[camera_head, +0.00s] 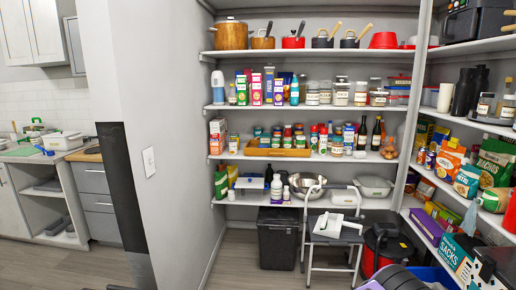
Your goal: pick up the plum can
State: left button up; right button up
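I cannot pick out a plum can for certain at this distance. Several small cans and jars stand in and behind a wooden tray (278,152) on the third shelf of the back wall, but their labels are too small to read. More small packages stand on the right-hand shelves. Neither of my grippers shows in the head view.
A step stool (333,235) with a white item on it stands before the shelves, between a dark bin (278,240) and a red-and-black container (385,247). A metal bowl (306,184) sits on the lower shelf. Open floor lies at the front. A kitchen counter is at left.

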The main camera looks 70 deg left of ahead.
aim_at(233, 144)
jog(key=i, duration=0.6)
jog(key=u, duration=2.2)
jog(key=i, duration=2.35)
jog(key=u, duration=0.2)
